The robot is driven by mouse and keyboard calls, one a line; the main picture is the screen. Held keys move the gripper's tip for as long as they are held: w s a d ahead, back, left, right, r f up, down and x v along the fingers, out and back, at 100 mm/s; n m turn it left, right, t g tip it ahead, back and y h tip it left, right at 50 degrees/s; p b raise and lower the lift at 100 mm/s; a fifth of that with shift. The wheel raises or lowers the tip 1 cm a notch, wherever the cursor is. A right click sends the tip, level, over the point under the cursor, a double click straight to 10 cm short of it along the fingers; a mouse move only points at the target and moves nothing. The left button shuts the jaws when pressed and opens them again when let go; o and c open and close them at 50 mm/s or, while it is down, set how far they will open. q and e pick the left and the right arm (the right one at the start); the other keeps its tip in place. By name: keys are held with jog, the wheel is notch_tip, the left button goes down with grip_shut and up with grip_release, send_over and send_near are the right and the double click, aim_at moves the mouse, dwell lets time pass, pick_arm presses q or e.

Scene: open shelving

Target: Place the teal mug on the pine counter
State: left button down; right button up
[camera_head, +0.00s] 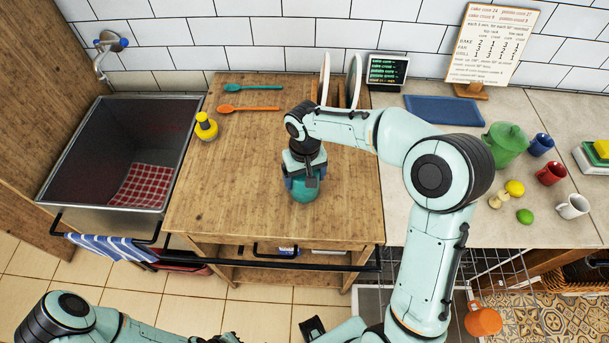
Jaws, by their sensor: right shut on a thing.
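The teal mug (304,192) is at the middle of the pine counter (225,170), towards its front half. My right gripper (303,177) comes down over the mug from above and is shut on it. The gripper hides the mug's upper part. I cannot tell whether the mug's base touches the wood or is slightly above it.
A sink (120,150) lies left of the pine counter. A yellow bottle (206,127), a teal spoon (250,88) and an orange spoon (247,108) are on the pine. White plates (353,80) stand behind. Wood around the mug is clear.

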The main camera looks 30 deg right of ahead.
jog(key=shift+f, duration=0.2)
jog(key=o, duration=1.1)
pick_arm(q)
jog(key=shift+s+f, duration=0.1)
jog(key=shift+f, duration=0.05)
pick_arm(e)
jog(key=shift+r, duration=0.2)
jog(key=shift+r, duration=0.3)
notch_tip(320, 180, up, 11)
jog(key=shift+f+p, duration=0.2)
jog(key=shift+p, duration=0.5)
pick_arm(q)
jog(key=shift+w+r, duration=0.75)
jog(key=shift+r, duration=0.3)
pick_arm(e)
jog(key=shift+r, duration=0.45)
